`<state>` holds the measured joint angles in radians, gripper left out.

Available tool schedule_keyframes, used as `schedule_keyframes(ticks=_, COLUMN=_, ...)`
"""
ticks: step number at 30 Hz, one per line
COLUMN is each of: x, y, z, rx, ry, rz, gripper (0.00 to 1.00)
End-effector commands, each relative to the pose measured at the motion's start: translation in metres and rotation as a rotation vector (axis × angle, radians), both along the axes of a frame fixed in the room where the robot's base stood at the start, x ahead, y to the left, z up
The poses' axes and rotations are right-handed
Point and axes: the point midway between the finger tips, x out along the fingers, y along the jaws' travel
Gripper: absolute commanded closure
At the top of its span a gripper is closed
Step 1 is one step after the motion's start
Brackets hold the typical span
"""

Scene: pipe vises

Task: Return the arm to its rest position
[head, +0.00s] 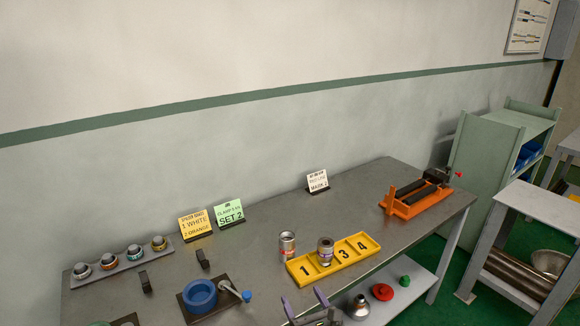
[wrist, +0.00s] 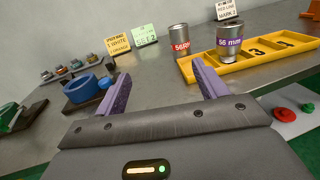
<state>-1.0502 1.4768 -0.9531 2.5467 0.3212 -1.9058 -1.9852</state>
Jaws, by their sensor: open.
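My gripper (wrist: 160,95) shows in the wrist view with its two purple fingers wide apart and nothing between them. In the head view my gripper (head: 309,300) is at the bottom, at the front edge of the grey bench (head: 268,236), partly cut off by the frame. Beyond its fingers, a metal can with a red label (wrist: 179,38) stands on the bench. A can with a purple "56 mm" label (wrist: 230,40) stands upright in the yellow numbered tray (head: 352,259), between the 1 and the 3. My gripper touches neither can.
A blue ring-shaped vise (head: 200,296) stands at the left, an orange vise (head: 412,203) at the far right. Sign cards (head: 195,223) and a rack of fittings (head: 121,261) line the back. Red (head: 382,292) and green (head: 405,281) knobbed parts lie on the lower shelf.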

Motion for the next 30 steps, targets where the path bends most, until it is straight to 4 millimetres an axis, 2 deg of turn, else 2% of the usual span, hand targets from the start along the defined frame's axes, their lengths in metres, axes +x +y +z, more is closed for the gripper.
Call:
schedule_keyframes(ticks=11, x=0.014, y=-0.044, z=0.001, rx=0.255, ry=0.138, rz=-0.218, gripper=0.29)
schedule_keyframes(ticks=17, x=0.018, y=-0.075, z=-0.002, rx=0.481, ry=0.243, rz=-0.391, gripper=0.29)
schedule_keyframes(ticks=24, x=0.01, y=-0.116, z=-0.009, rx=0.946, ry=0.424, rz=-0.709, gripper=0.29)
schedule_keyframes(ticks=30, x=-0.008, y=-0.13, z=-0.009, rx=1.367, ry=0.561, rz=-0.975, gripper=0.29)
